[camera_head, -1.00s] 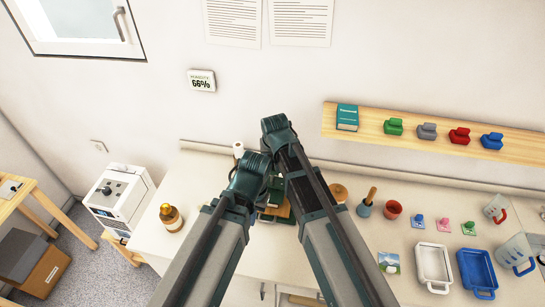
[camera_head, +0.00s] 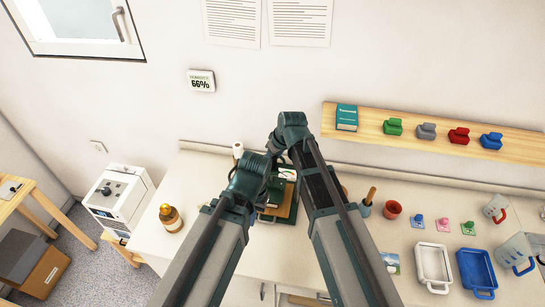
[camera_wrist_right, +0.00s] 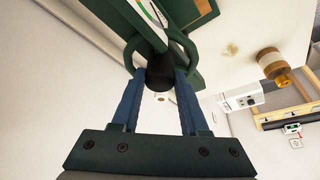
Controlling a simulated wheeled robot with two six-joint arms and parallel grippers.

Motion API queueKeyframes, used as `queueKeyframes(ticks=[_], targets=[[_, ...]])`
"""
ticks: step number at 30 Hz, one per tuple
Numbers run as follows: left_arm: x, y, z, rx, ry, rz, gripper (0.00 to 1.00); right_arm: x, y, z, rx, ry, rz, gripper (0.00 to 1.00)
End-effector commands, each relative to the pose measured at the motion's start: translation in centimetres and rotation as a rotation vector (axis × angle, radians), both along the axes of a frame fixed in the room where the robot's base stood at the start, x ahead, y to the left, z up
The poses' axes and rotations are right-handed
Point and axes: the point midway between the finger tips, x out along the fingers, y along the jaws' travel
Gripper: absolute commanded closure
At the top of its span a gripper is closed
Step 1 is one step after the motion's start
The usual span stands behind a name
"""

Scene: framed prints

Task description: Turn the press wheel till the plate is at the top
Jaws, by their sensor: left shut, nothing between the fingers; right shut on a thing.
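The green press (camera_head: 278,213) stands on the counter in the head view, partly behind my arms. A brown wooden part and a pale piece show on it; I cannot tell the height of its plate. In the right wrist view, my right gripper (camera_wrist_right: 160,78) has its blue fingers shut on a dark round knob of the green press wheel (camera_wrist_right: 187,52). The green press frame (camera_wrist_right: 187,12) rises behind it. My left gripper (camera_head: 272,182) is by the press in the head view, shut and empty, its fingers mostly hidden by my arm.
To the right are a red cup (camera_head: 392,210), a white tray (camera_head: 433,265) and a blue tray (camera_head: 477,270). A wall shelf (camera_head: 520,153) holds a book and several coloured blocks. The counter's left part is mostly clear.

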Motion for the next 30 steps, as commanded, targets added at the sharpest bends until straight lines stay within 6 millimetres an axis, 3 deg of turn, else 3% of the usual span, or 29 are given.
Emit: queueKeyframes(ticks=[18,30], targets=[[0.0,0.0,0.0,0.0,0.0,0.0,1.0,0.37,-0.23,-0.01,0.0,0.002,0.52,1.0],[0.0,0.0,-0.01,0.0,0.0,0.0,1.0,0.34,-0.24,-0.02,-0.002,0.001,0.67,1.0]])
